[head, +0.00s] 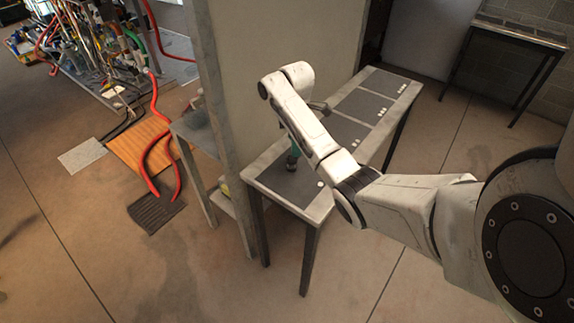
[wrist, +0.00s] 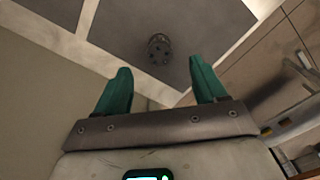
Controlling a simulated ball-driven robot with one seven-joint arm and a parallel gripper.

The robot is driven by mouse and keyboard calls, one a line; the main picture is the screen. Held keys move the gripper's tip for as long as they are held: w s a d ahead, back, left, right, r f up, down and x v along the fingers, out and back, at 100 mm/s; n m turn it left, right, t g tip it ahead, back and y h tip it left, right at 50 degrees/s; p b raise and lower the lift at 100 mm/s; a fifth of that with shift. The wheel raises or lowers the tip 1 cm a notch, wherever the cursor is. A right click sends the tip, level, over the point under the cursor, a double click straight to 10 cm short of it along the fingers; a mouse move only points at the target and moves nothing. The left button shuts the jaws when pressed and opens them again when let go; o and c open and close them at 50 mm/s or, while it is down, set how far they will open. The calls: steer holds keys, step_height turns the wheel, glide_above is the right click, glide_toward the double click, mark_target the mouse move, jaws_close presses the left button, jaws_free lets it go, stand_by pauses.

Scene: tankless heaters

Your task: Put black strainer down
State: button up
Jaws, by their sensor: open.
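The black strainer (wrist: 159,50) shows in the wrist view as a small dark round piece with holes. It stands on a dark grey panel of the narrow table (wrist: 205,25), close to the table's light edge. My gripper (wrist: 160,66) is open, with its two green fingers spread apart. The strainer appears beyond the fingertips, between their lines, with nothing held in the jaws. In the head view my gripper (head: 294,153) is over the near end of the table (head: 333,208).
A tall pale partition (head: 273,50) stands directly left of the table. A shelf unit (head: 196,140) is beside it. Red hoses (head: 172,165) and a dark mat (head: 156,207) lie on the floor at left. Another table (head: 513,35) is at back right. Open floor lies in front.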

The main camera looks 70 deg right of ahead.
mark_target(292, 158)
steer(key=shift+w+f+p, duration=0.15)
steer(key=shift+f+p, duration=0.1)
steer(key=shift+f, duration=1.65)
steer(key=shift+w+f+p, duration=0.15)
steer(key=shift+f+p, duration=0.05)
steer(key=shift+f, duration=1.7)
steer(key=shift+c, duration=0.5)
steer(key=c, duration=1.2)
